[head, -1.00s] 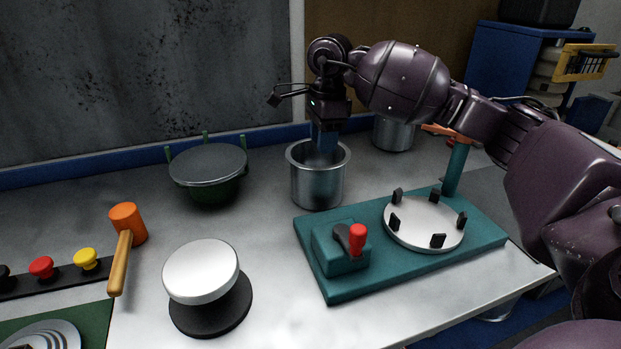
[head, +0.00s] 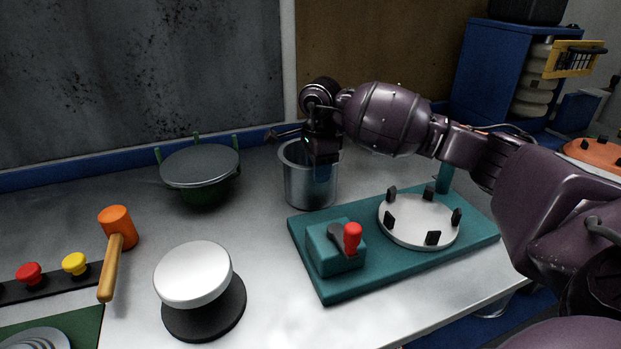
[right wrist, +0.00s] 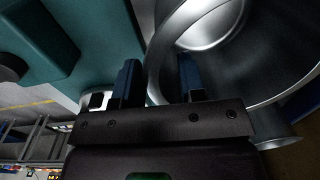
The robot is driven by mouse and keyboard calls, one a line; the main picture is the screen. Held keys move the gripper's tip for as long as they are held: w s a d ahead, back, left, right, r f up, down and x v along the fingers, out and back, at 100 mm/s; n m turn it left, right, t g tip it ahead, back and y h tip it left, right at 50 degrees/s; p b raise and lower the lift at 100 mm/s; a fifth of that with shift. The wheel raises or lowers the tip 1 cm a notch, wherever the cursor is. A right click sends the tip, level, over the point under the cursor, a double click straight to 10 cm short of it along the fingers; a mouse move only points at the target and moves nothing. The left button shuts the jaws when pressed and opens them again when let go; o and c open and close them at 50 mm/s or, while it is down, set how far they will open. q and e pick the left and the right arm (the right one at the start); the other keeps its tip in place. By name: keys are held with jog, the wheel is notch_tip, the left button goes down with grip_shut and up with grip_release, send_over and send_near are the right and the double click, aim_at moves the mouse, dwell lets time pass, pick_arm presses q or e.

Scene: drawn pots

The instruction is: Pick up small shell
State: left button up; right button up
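A round, open-topped metal shell (head: 308,187) stands upright on the worktop, left of my right arm and behind the teal fixture. Its wall and hollow inside fill the upper right of the right wrist view (right wrist: 262,85). My right gripper (head: 322,168) points down at its rim. In the right wrist view its two blue fingers (right wrist: 158,80) are apart. One finger is outside the wall and the other inside, with the rim between them. They do not look closed on it. The finger tips are partly hidden in the head view. My left gripper is out of view.
A teal fixture (head: 335,288) with a white disc (head: 420,222) and a red-knobbed lever (head: 352,238) lies in front. A lidded green pot (head: 200,167), an orange mallet (head: 116,222) and a white-topped stand (head: 192,273) are to the left. A blue ledge runs behind.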

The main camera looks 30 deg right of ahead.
jog(key=shift+f, duration=0.75)
grip_shut()
notch_tip(320, 180, up, 20)
jog(key=shift+p, duration=0.45)
